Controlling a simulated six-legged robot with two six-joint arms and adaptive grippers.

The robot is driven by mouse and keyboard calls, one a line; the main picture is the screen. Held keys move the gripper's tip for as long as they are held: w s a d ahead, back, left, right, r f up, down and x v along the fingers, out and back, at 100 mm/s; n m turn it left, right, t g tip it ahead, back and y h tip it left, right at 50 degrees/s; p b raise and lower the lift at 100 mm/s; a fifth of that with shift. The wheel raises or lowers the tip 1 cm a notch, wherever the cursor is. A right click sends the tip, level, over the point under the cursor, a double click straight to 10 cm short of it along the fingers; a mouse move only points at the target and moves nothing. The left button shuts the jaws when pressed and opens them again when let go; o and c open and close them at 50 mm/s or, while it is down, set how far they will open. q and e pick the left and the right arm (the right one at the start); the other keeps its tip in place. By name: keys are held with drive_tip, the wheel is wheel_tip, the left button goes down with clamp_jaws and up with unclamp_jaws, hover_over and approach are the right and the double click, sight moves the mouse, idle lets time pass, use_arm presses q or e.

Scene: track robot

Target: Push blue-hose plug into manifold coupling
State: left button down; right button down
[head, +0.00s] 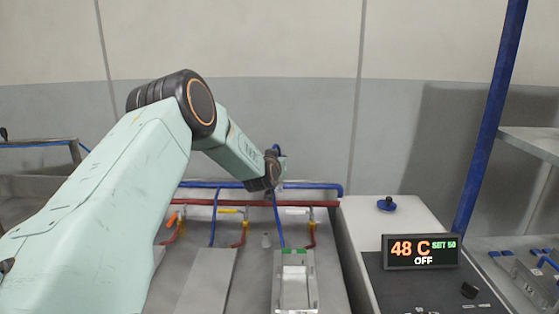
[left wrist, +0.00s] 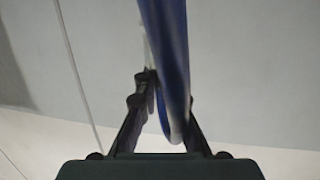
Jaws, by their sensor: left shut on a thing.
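My left arm reaches from the left toward the pipes at the back in the head view. The left gripper's fingers (left wrist: 165,98) show in the left wrist view, shut on the blue hose (left wrist: 172,50), which runs up past the camera. A bit of blue hose (head: 276,148) shows above my wrist in the head view, and a blue length (head: 278,225) hangs below it. My wrist hides the fingers in the head view. The plug cannot be made out in either view. A small grey fitting (head: 266,241) stands on the bench; I cannot tell whether it is the coupling. My right gripper is not in view.
A blue pipe (head: 320,188) and a red pipe (head: 200,202) cross the back, with valves and branches below. A metal block (head: 293,257) with green marks stands in front. A display (head: 421,251) reads 48 C, SET 50, OFF. A blue post (head: 490,120) rises at right.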

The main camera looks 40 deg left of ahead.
use_arm(q)
drive_tip(key=shift+f, duration=0.15)
drive_tip(key=c, duration=1.6)
unclamp_jaws()
drive_tip(key=shift+a+f, duration=0.1)
drive_tip(key=shift+o, duration=1)
drive_tip(key=shift+s, duration=0.15)
drive_tip(key=v, duration=1.2)
drive_tip(key=shift+r, duration=0.25)
drive_tip(key=shift+w+f, duration=0.1)
drive_tip(key=shift+w, duration=0.1)
drive_tip(key=shift+s, duration=0.1)
